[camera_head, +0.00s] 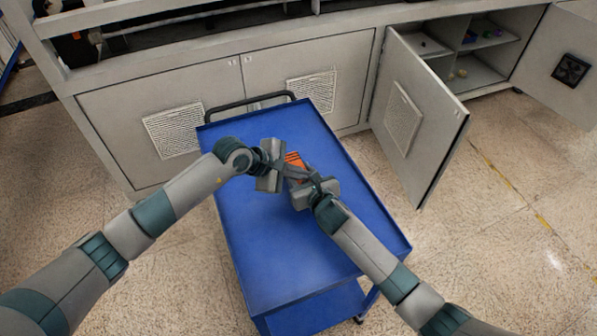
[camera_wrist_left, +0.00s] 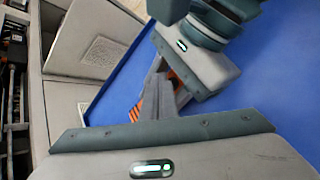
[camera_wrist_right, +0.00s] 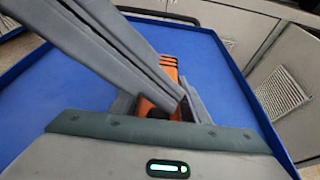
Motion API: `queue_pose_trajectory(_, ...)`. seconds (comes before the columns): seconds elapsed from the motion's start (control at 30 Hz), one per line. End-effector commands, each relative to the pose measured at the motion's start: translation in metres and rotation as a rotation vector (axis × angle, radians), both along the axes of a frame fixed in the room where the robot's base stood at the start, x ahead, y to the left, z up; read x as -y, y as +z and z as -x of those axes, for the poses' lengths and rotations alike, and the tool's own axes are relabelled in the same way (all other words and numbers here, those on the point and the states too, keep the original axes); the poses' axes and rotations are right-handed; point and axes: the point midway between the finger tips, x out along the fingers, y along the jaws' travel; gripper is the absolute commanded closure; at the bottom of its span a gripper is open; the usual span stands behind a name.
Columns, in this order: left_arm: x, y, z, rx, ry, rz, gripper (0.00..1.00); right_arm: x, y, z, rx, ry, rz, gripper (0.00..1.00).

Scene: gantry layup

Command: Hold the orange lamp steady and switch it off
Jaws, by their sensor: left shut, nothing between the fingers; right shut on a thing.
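The orange lamp (camera_head: 294,160) stands on the blue cart, mostly hidden by my grippers in the head view. In the right wrist view the lamp (camera_wrist_right: 169,68) shows dark stripes at its far end and a dark part near my fingers. My right gripper (camera_wrist_right: 160,112) is shut on the lamp. My left gripper (camera_head: 286,167) is shut and empty, and its fingers reach across to the lamp. In the left wrist view its fingers (camera_wrist_left: 157,100) lie beside the lamp (camera_wrist_left: 136,108); I cannot tell whether they touch it.
The blue cart (camera_head: 265,245) has a raised rim and a dark handle (camera_head: 250,100) at its far end. Its near top is bare. Grey cabinets stand behind it. An open cabinet door (camera_head: 418,115) juts out at the right, near the cart.

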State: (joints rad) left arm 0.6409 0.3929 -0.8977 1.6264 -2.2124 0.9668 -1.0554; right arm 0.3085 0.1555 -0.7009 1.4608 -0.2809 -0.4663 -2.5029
Motion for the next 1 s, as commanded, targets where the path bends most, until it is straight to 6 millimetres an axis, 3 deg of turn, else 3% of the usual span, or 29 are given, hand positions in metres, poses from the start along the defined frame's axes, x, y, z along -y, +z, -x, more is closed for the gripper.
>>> queue_pose_trajectory(0.37, 0.000, 0.006, -0.001, 0.001, 0.000, 0.000, 1.00, 0.000, 0.000, 0.000, 0.000, 0.000, 0.000, 0.86)
queue_pose_trajectory(1.0, 0.000, 0.056, -0.001, 0.002, 0.000, -0.001, 1.00, 0.000, 0.000, 0.000, 0.000, 0.000, 0.000, 0.86)
